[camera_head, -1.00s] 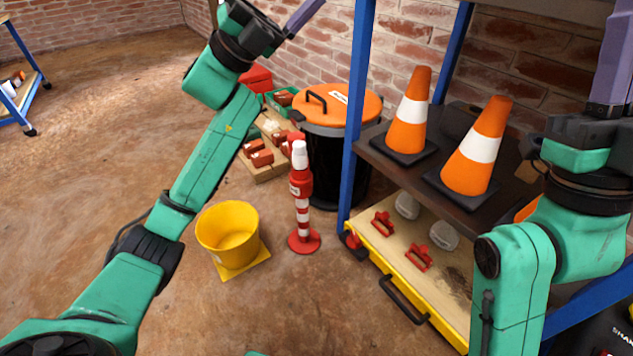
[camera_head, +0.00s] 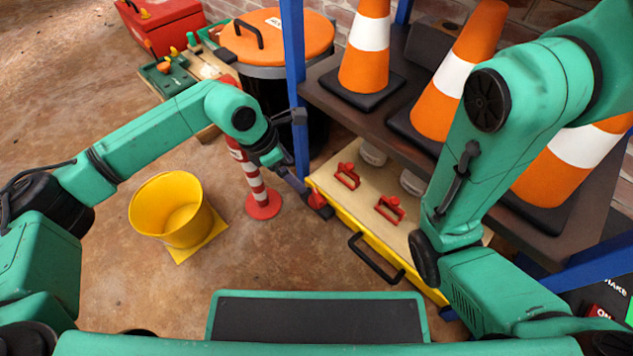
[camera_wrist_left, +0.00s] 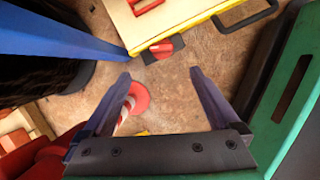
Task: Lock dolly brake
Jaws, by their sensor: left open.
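The dolly (camera_head: 345,209) is a wooden deck with a yellow edge and a black handle, low under the shelf. Its brake (camera_head: 317,199), a small red pedal on a dark mount, sits at the near left corner by the blue post. In the left wrist view the brake (camera_wrist_left: 162,50) shows just beyond and between the fingertips, apart from them. My left gripper (camera_head: 303,155) is open and empty beside that corner; it also shows in the left wrist view (camera_wrist_left: 160,73). My right arm crosses the right side; its gripper is out of view.
A blue shelf post (camera_head: 294,80) stands close to my left gripper. A red-and-white bollard (camera_head: 262,200) and a yellow bucket (camera_head: 170,207) stand left of it. Orange cones (camera_head: 366,45) stand on the shelf above. The floor before the dolly is clear.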

